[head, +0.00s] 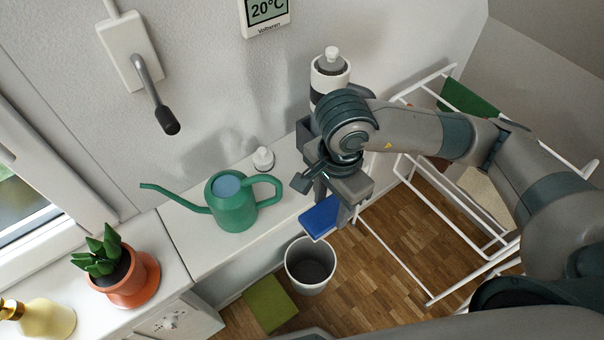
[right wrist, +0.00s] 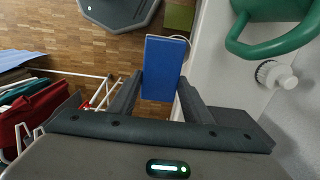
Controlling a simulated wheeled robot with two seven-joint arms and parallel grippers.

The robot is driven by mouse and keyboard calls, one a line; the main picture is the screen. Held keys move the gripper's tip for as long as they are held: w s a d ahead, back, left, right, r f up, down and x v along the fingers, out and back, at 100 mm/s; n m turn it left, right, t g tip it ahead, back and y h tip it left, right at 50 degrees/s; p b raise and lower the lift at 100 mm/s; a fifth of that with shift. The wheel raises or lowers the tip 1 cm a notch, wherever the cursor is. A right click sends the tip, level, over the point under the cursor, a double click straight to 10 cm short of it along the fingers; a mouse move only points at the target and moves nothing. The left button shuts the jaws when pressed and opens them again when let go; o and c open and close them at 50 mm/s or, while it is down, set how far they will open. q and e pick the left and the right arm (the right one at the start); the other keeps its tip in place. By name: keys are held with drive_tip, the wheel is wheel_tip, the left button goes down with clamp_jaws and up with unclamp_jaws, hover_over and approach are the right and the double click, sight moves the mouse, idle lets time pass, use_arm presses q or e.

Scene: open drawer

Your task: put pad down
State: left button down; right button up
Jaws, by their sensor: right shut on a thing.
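The pad is a flat blue block (head: 320,218); it also shows in the right wrist view (right wrist: 163,68) between my fingers. My right gripper (head: 331,203) is shut on it and holds it in the air beside the front edge of the white ledge, close to above the bin. In the right wrist view the two fingers of the right gripper (right wrist: 160,92) press on the pad's sides, and its far part sticks out past the fingertips. My left gripper is not in view.
A green watering can (head: 232,212) and a small white knob-topped object (head: 263,160) stand on the ledge (head: 190,244). A white bin (head: 294,272) and a green mat (head: 268,304) are on the floor. A white drying rack (head: 432,298) stands right. A potted plant (head: 128,288) stands left.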

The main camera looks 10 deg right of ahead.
drive_tip(key=w, duration=0.1)
drive_tip(key=w+a+p, duration=0.1)
drive_tip(key=w, duration=0.1)
drive_tip(key=w+a+p, duration=0.1)
drive_tip(key=w, duration=0.1)
drive_tip(key=shift+a+r, duration=0.1)
drive_tip(key=shift+r, duration=0.05)
drive_tip(key=shift+w+a, duration=0.15)
drive_tip(key=shift+w, duration=0.3)
drive_tip(key=shift+w+a+p, duration=0.1)
drive_tip(key=shift+w+p, duration=0.15)
drive_tip(key=shift+p, duration=0.2)
drive_tip(key=w+p, duration=0.1)
drive_tip(key=w+a, duration=0.1)
drive_tip(key=shift+w+a+p, duration=0.1)
drive_tip(key=shift+w+p, duration=0.3)
drive_tip(key=shift+s+f+p, duration=0.1)
drive_tip(key=shift+f+p, duration=0.2)
drive_tip(key=shift+f, duration=0.6)
